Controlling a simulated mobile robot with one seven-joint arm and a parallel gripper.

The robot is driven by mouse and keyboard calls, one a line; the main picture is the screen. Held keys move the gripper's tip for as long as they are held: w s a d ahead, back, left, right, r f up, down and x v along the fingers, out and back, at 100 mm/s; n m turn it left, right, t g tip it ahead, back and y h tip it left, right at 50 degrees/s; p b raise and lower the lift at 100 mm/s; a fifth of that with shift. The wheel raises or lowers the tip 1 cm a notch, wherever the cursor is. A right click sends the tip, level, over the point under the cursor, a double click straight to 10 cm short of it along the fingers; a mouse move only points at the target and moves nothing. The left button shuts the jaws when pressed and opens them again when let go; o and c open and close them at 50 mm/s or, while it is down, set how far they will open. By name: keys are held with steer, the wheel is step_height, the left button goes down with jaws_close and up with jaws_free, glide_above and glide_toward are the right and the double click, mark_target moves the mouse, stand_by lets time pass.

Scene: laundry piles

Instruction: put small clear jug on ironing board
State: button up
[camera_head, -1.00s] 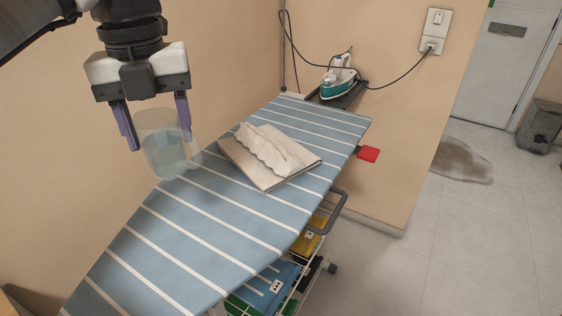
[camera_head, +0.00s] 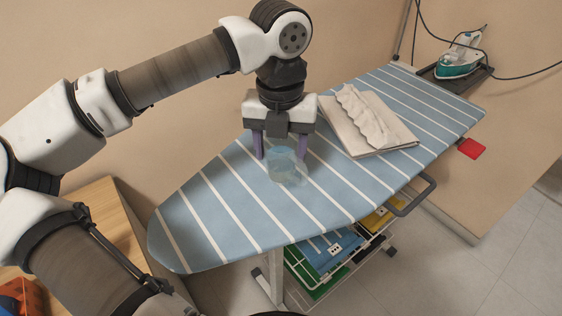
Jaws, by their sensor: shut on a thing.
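The small clear jug (camera_head: 284,167) is see-through and looks upright between the purple fingers of my gripper (camera_head: 281,147). My gripper points down and is shut on the jug, over the middle-left part of the ironing board. The ironing board (camera_head: 215,215) has a blue cover with white stripes. The jug's base appears at or just above the cover; I cannot tell whether it touches. The far side of the jug is partly hidden by the fingers.
Folded cloth (camera_head: 368,125) lies on the board right of my gripper. A green and white iron (camera_head: 460,56) stands on the rest at the far end. A rack with coloured bins (camera_head: 325,250) is below. The board's left end is clear.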

mark_target(281, 165)
steer(key=shift+f+p, duration=0.3)
steer(key=shift+f, duration=2.15)
steer(key=shift+f+b, duration=0.2)
steer(key=shift+b, duration=0.1)
steer(key=o, duration=1)
steer(key=shift+r, duration=0.1)
steer(key=shift+r, duration=0.1)
steer(key=shift+r+p, duration=0.2)
steer(key=shift+p, duration=0.25)
step_height(281, 165, up, 12)
steer(key=shift+f+b, duration=0.15)
steer(key=shift+b, duration=1.05)
steer(key=shift+s, duration=0.1)
